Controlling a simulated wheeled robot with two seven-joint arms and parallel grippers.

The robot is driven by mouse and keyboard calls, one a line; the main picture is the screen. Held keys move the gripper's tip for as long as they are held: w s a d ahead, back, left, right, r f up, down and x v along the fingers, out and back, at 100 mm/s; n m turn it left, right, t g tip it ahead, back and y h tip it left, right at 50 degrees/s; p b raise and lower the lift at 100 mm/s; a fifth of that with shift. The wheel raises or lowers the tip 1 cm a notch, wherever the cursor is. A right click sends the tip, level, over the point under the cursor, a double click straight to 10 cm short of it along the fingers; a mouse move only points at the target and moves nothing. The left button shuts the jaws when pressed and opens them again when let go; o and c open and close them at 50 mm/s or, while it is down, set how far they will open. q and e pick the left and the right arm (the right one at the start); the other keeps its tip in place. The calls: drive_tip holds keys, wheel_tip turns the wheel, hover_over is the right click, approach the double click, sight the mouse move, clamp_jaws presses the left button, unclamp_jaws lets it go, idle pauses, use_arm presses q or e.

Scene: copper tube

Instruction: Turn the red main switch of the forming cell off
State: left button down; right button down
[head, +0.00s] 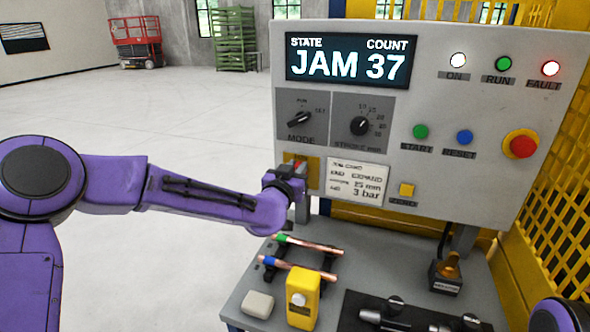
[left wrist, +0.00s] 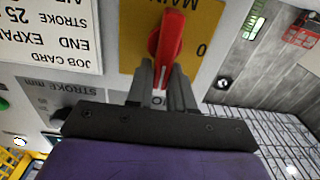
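The red main switch (left wrist: 172,38) is a rotary handle on a yellow plate (left wrist: 191,62) marked MAIN and 0; the wrist picture is upside down. In the head view only a bit of the red switch (head: 298,163) shows, because my left gripper (head: 298,175) covers most of it. In the left wrist view the two grey fingers of my left gripper (left wrist: 162,70) stand close on both sides of the handle's end and appear shut on it. The handle is slightly tilted in that view. My right gripper is not in view.
A red emergency button (head: 522,146) sits at right. Below are copper tubes (head: 310,245), a yellow device (head: 303,300) and a white block (head: 257,304). Yellow mesh (head: 560,200) borders the right.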

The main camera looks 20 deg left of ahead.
use_arm(q)
drive_tip(key=shift+a+n, duration=0.1)
drive_tip(key=shift+n, duration=0.2)
drive_tip(key=shift+a+f+n+b, duration=0.45)
drive_tip(key=shift+n+b, duration=1.4)
drive_tip(key=shift+n, duration=1)
drive_tip(key=shift+a+f+n+b, duration=0.45)
drive_tip(key=shift+n+b, duration=1.4)
drive_tip(key=shift+n, duration=1.05)
drive_tip(key=shift+a+f+n+b, duration=0.45)
drive_tip(key=shift+n+b, duration=1.4)
drive_tip(key=shift+n, duration=1)
drive_tip(key=shift+d, duration=0.1)
drive_tip(key=c, duration=1.1)
unclamp_jaws()
